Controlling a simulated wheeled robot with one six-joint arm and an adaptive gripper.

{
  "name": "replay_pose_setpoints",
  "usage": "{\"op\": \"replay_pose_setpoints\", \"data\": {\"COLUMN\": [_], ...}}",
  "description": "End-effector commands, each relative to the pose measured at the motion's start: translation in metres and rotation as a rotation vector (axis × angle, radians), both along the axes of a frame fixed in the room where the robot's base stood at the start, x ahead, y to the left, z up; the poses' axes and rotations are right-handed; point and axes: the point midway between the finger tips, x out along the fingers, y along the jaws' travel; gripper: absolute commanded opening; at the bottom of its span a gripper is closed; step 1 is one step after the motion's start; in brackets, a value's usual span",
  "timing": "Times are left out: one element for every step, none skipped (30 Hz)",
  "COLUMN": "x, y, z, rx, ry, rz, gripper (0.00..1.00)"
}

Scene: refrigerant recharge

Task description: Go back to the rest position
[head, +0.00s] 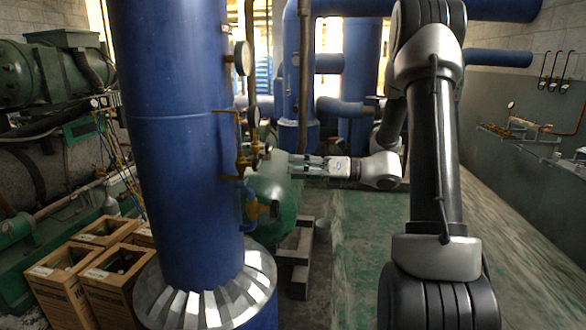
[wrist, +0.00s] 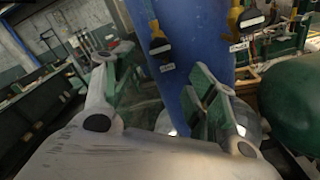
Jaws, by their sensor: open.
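My gripper (head: 297,164) is at the end of my arm in the middle of the head view, pointing left toward the blue column and its valves. In the wrist view my gripper (wrist: 160,95) has its two fingers spread wide apart, with nothing between them. The large blue column (head: 180,140) stands left of my gripper. Brass valves (head: 243,160) and gauges (head: 243,58) sit on the column's right side. In the wrist view the column (wrist: 185,65) is beyond the fingers, with tagged valves (wrist: 158,42) near the top. I cannot tell the exact gap to them.
A green tank (head: 275,190) lies behind the column. Cardboard boxes (head: 110,285) stand on the floor at the left, near green machinery (head: 60,75). The green floor (head: 360,250) is clear in the middle. A wall manifold (head: 525,125) is at the right.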

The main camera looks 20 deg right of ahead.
Motion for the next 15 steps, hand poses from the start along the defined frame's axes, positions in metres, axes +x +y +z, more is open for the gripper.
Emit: {"op": "replay_pose_setpoints", "data": {"x": [0.000,0.000,0.000,0.000,0.000,0.000,0.000,0.000,0.000,0.000,0.001,0.002,0.000,-0.003,-0.012], "y": [0.000,0.000,0.000,0.000,0.000,0.000,0.000,0.000,0.000,0.000,0.000,-0.001,-0.001,-0.001,-0.001], "z": [0.000,0.000,0.000,0.000,0.000,0.000,0.000,0.000,0.000,0.000,-0.001,-0.003,-0.007,-0.014,-0.026], "rx": [0.000,0.000,0.000,0.000,0.000,0.000,0.000,0.000,-0.005,-0.012,-0.024,-0.052,-0.085,-0.128,-0.194], "ry": [0.000,0.000,0.000,0.000,0.000,0.000,0.000,-0.001,-0.009,-0.020,-0.034,-0.061,-0.084,-0.109,-0.136], "rz": [0.000,0.000,0.000,0.000,0.000,0.000,0.000,0.000,0.000,-0.001,-0.002,-0.006,-0.001,0.012,0.044], "gripper": [0.57,0.57,0.57,0.57,0.57,0.57,0.57,0.57,0.57,0.57,0.57,0.57,0.57,0.57,0.57]}}
